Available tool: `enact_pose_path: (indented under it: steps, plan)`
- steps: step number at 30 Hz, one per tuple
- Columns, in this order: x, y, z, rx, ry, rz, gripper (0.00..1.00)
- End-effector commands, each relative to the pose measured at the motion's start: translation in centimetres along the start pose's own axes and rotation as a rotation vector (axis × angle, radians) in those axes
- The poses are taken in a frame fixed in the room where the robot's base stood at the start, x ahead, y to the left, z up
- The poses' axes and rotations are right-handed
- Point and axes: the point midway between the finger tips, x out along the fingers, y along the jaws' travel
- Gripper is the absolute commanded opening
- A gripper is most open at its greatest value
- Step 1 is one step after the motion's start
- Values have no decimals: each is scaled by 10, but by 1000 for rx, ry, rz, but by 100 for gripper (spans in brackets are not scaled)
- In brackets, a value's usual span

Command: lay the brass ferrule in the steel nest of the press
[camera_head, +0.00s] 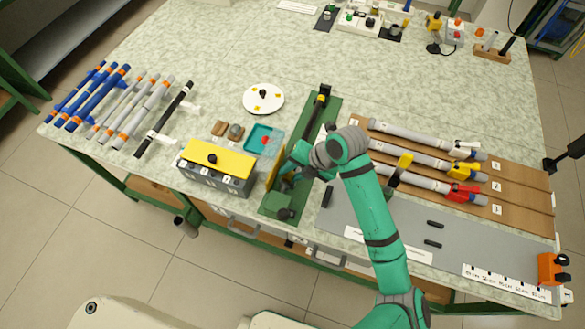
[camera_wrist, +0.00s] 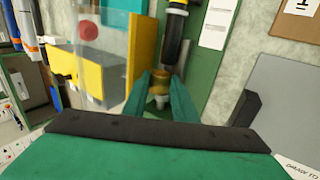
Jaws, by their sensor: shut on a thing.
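The brass ferrule (camera_wrist: 158,88) is a small gold-brown ring between my gripper's two green fingers in the wrist view. My gripper (camera_wrist: 161,93) is shut on it. A small grey part shows just below the ferrule; I cannot tell whether it is the steel nest or whether the ferrule touches it. The press (camera_head: 315,130) is a long green bed with a black ram (camera_head: 321,100). The ram (camera_wrist: 174,42) also shows just beyond the ferrule in the wrist view. In the head view my gripper (camera_head: 285,172) is over the press bed, and the ferrule and nest cannot be made out.
A yellow upright plate (camera_wrist: 142,50) stands close left of my fingers. A yellow-topped grey box (camera_head: 215,160) and a teal tray (camera_head: 252,147) lie left of the press. Brown boards (camera_head: 520,185) with grey rods lie to the right.

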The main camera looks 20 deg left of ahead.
Motion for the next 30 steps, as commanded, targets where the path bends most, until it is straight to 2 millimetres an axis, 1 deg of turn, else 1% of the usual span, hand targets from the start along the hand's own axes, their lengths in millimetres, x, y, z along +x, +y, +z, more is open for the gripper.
enact_pose_path:
  steps: [7, 12, 20, 30]
  plan:
    - [5, -3, 0, 0, -1, 0, 13]
    - [5, -2, 0, -1, 0, 0, 13]
    - [4, -7, 1, 7, -5, 0, 13]
    - [11, -8, 0, 2, 1, -2, 12]
